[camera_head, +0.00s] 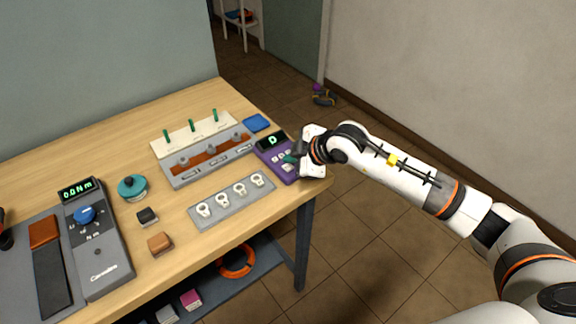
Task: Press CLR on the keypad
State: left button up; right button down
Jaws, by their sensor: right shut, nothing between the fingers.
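The purple keypad (271,148) lies at the right edge of the wooden table. Its small dark display shows a green "0", and pale keys show below it. My right gripper (292,157) is shut and empty over the keypad's right side, and it hides some of the keys. I cannot tell whether its fingertips touch a key. The key labels are too small to read, so I cannot pick out CLR.
A grey rack with green pegs (179,177) stands left of the keypad, with a blue pad (256,123) behind. A grey strip with several white rings (219,211) lies in front. A grey meter (108,277), teal knob (132,187) and small blocks sit farther left.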

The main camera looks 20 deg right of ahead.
jog(key=shift+f, duration=0.1)
jog(key=shift+f+b, duration=0.35)
jog(key=shift+f+b, duration=0.35)
jog(key=shift+f, duration=0.1)
dwell(0.5)
dwell(0.4)
jog(key=shift+r+p, duration=0.65)
jog(key=shift+r, duration=0.25)
jog(key=shift+r+p, duration=1.9)
jog(key=shift+r, duration=0.65)
